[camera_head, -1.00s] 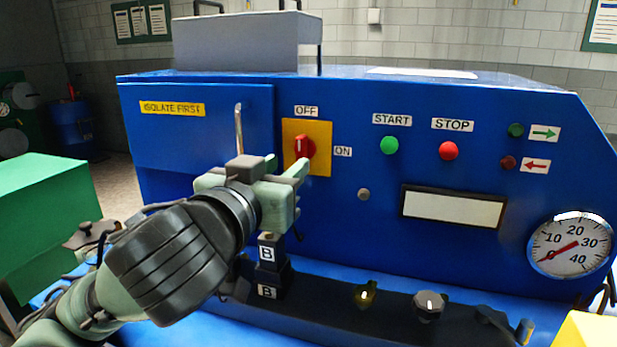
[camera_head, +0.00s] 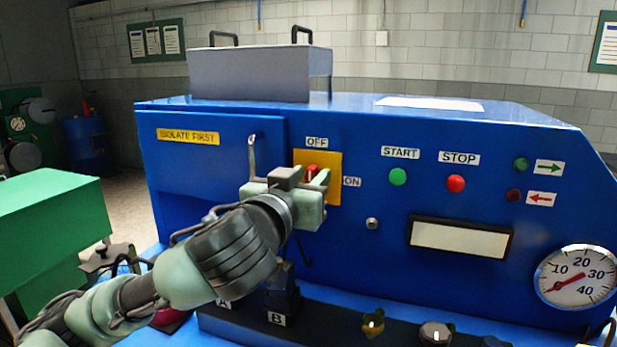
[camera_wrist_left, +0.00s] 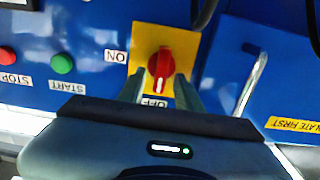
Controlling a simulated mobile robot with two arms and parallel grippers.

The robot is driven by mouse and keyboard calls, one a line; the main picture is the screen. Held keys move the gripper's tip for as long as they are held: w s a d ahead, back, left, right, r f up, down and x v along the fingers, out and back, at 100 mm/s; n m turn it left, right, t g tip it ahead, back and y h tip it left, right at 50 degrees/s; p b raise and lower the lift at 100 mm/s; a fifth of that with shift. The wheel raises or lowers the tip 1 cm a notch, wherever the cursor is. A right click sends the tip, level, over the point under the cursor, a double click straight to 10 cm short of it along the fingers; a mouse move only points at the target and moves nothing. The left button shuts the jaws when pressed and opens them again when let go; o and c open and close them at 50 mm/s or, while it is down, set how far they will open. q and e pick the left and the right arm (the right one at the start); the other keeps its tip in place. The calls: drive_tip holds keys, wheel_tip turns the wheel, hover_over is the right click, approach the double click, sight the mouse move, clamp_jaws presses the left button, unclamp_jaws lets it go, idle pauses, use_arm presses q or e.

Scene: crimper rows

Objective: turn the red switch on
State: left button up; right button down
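The red switch (camera_head: 312,170) is a rotary knob on a yellow plate (camera_head: 334,190) on the blue machine's front. OFF is printed above it and ON to its right. In the left wrist view, turned upside down, the red switch (camera_wrist_left: 161,62) has its white mark toward the OFF label (camera_wrist_left: 155,102). My left gripper (camera_head: 316,180) is at the yellow plate, partly covering the knob in the head view. In the wrist view my left gripper (camera_wrist_left: 161,90) is open, one finger on each side of the knob's OFF end. I cannot tell whether they touch it. My right gripper is not in view.
A metal handle (camera_head: 252,155) stands out left of the switch. The green START button (camera_head: 397,177), red STOP button (camera_head: 456,183) and a gauge (camera_head: 577,277) are to the right. Black blocks and knobs line the ledge below. A green box (camera_head: 45,205) is at left.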

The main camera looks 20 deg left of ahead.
use_arm(q)
clamp_jaws()
drive_tip(key=shift+m, duration=0.4)
drive_tip(key=m+p, duration=0.1)
drive_tip(key=m, duration=0.1)
drive_tip(key=shift+d+m+p, duration=0.25)
drive_tip(key=shift+m+p, duration=0.1)
drive_tip(key=shift+m, duration=0.05)
drive_tip(key=shift+d+f+m+p, duration=0.2)
drive_tip(key=shift+m+p, duration=1.1)
drive_tip(key=shift+m, duration=1.1)
drive_tip(key=shift+d+f+m+p, duration=0.15)
drive_tip(key=shift+f+m+p, duration=0.15)
drive_tip(key=shift+m+p, duration=1.55)
drive_tip(key=shift+d+f+m+p, duration=0.2)
drive_tip(key=shift+m+p, duration=0.5)
drive_tip(key=shift+m, duration=2.25)
drive_tip(key=shift+f, duration=0.1)
